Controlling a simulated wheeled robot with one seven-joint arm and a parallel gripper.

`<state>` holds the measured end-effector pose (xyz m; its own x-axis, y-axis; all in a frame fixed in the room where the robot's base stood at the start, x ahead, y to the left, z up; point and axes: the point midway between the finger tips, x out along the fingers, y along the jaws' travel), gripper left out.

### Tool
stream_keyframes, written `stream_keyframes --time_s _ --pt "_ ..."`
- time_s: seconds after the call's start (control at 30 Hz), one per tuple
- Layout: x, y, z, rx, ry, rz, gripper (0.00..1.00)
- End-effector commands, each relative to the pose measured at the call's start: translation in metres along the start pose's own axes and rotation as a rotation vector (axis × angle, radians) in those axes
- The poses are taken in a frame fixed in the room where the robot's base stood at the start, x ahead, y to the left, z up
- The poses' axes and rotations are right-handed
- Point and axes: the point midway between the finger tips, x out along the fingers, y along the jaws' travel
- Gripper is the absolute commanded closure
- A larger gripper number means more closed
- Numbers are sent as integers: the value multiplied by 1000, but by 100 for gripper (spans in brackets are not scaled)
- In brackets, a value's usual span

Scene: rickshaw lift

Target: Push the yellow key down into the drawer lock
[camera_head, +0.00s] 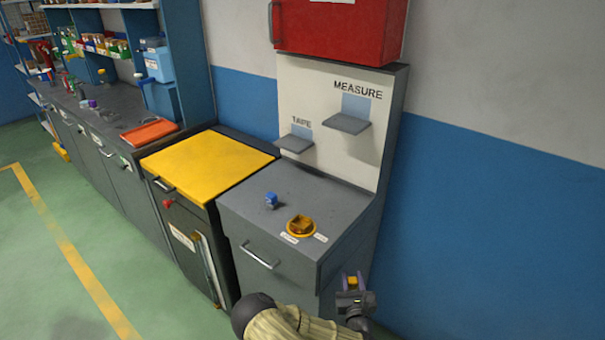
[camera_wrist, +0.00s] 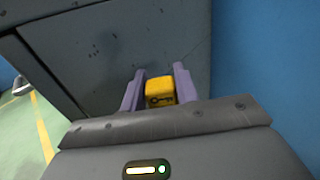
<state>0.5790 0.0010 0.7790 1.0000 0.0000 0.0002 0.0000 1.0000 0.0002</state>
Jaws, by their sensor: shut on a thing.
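My gripper (camera_head: 352,281) is at the right of the grey cabinet in the head view, beside its right side. Its purple fingers also show in the wrist view (camera_wrist: 158,88). They are shut on the yellow key (camera_wrist: 160,91), a small block with a dark key sign on its face. The drawer lock (camera_head: 300,226), a yellow round fitting with a darker raised middle, sits on the cabinet top near its front right corner. The key is apart from the lock, to its lower right in the head view. The lock cannot be made out in the wrist view.
A small blue piece (camera_head: 271,200) stands on the grey cabinet top (camera_head: 257,221). Two small shelves hang on the back panel (camera_head: 302,92), below a red box (camera_head: 338,28). A yellow-topped cabinet (camera_head: 209,162) adjoins on the left. Green floor (camera_head: 60,270) is open at the left.

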Motion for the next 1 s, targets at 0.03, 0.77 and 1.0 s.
stream_keyframes --time_s 0.03,0.77,1.0 --pt "0 0 20 0 0 0 92" --pt "-2 -3 59 1 13 -8 92" --pt "0 -1 63 3 1 -4 92"
